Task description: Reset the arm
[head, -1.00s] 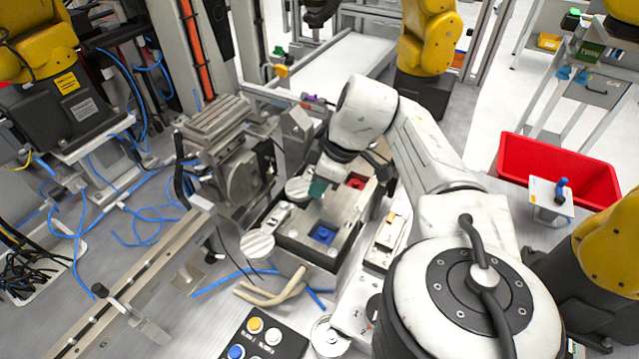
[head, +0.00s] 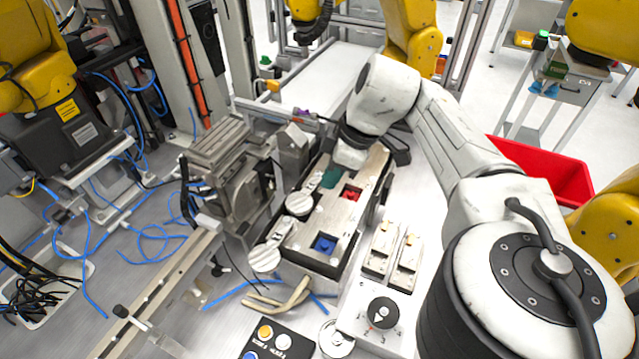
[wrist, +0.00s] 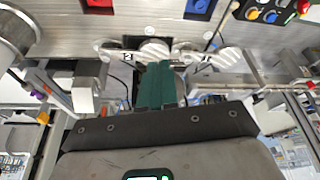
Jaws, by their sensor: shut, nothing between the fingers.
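My gripper has green fingers, which show in the wrist view (wrist: 156,86) pressed together with nothing between them. In the head view the green fingertips (head: 329,178) are small and partly hidden by my white wrist. They are over the left side of a metal fixture block (head: 312,238), close to its round silver knobs. The block has a blue square pocket (head: 325,243) and a red square pocket (head: 351,193). I cannot tell the gap between the fingers and the block.
A grey machine vise (head: 225,170) stands left of the block. A button panel (head: 278,343) and a dial box (head: 382,312) are in front. Two small switch blocks (head: 393,252) sit at the right. Yellow arms and a red bin (head: 550,170) are farther off.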

